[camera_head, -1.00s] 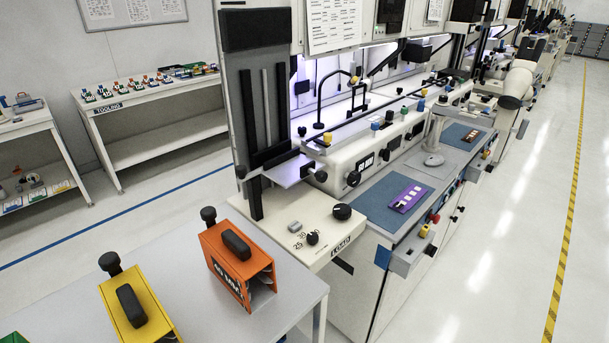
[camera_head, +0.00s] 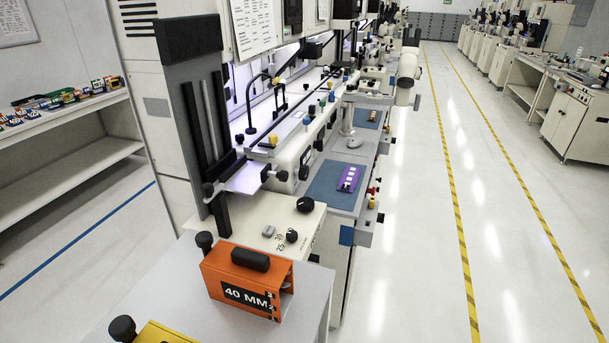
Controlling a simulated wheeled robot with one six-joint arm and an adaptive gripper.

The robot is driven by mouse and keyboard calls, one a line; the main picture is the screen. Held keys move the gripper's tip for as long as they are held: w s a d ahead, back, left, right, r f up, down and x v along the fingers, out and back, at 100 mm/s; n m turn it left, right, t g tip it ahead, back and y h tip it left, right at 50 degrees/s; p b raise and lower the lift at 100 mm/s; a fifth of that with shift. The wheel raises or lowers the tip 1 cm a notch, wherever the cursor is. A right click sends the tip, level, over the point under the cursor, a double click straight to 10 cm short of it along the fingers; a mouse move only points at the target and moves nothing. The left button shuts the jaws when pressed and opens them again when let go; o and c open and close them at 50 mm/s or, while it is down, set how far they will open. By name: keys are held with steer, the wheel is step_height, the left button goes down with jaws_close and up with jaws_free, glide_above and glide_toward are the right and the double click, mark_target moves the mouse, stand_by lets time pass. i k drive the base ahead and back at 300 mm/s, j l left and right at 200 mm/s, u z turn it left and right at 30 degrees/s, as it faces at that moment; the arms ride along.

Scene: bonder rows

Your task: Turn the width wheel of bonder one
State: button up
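The nearest bonder (camera_head: 324,198) of the row stands in the middle of the view. On the cream loader shelf (camera_head: 262,217) at its near end is a black round knob (camera_head: 305,204) by the right corner. More black knobs (camera_head: 304,172) are on the machine's front. I cannot tell from the lettering which of these is the width wheel. My gripper is not in view.
A grey table (camera_head: 180,275) in front holds an orange box marked 40 MM (camera_head: 235,281) and a yellow one (camera_head: 165,333). A purple carrier (camera_head: 349,179) lies on a blue mat (camera_head: 322,188). The aisle floor (camera_head: 400,240) to the right is clear, with yellow striped lines.

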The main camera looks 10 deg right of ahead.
mark_target(303, 171)
steer(key=i+l+u, duration=0.2)
steer(key=l+u, duration=0.2)
steer(key=l, duration=1.05)
steer(key=l+u, duration=0.4)
steer(key=l, duration=1.05)
steer(key=i+l+u, duration=0.25)
steer(key=l, duration=0.4)
steer(key=i+l+u, duration=0.1)
steer(key=i+l, duration=0.2)
steer(key=i+l+u, duration=0.1)
steer(key=l, duration=0.35)
steer(key=i+l+u, duration=0.15)
steer(key=l, duration=0.2)
steer(key=i+l+u, duration=0.1)
steer(key=l, duration=0.3)
